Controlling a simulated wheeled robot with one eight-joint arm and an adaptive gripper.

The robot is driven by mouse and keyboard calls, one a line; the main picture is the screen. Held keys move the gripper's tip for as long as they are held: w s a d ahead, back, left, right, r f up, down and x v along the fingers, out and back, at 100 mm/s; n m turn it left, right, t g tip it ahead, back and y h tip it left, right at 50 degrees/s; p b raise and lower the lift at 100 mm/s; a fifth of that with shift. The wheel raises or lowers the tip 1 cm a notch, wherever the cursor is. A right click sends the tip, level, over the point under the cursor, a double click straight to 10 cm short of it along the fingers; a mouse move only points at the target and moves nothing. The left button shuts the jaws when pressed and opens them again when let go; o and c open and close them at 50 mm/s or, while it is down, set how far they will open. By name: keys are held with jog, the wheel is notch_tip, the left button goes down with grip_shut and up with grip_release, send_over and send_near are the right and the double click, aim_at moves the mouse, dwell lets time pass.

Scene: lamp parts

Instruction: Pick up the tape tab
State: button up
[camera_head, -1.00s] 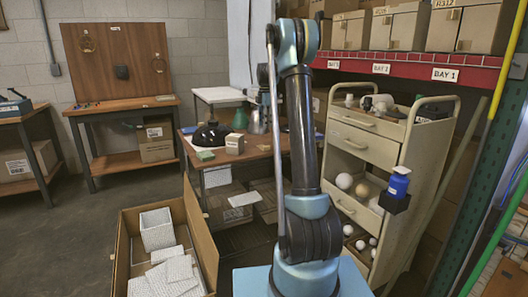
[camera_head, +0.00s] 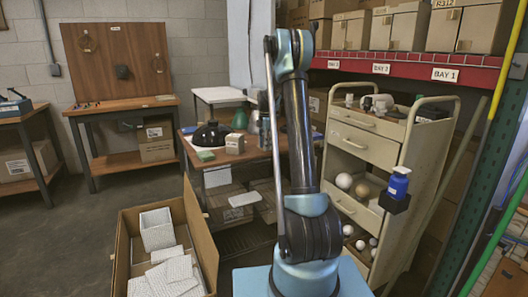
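I cannot make out the tape tab for certain in the head view. A wooden work table (camera_head: 258,155) stands behind my arm. It bears a black dome-shaped lamp shade (camera_head: 211,135), a small pale box (camera_head: 235,144), a flat green item (camera_head: 205,156) and a green cone-shaped thing (camera_head: 240,118). My gripper is mostly hidden behind my upright arm, over the right part of this table. Its fingers cannot be made out, nor whether it holds anything.
An open carton (camera_head: 127,243) with white wrapped packs stands on the floor at front left. A beige drawer cart (camera_head: 399,170) with white bulbs and a blue bottle (camera_head: 398,182) stands close on the right. Floor at the left is clear.

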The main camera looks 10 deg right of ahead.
jog(key=shift+f, duration=0.35)
jog(key=shift+c, duration=0.3)
jog(key=c, duration=0.7)
jog(key=shift+c, duration=0.2)
notch_tip(320, 180, up, 10)
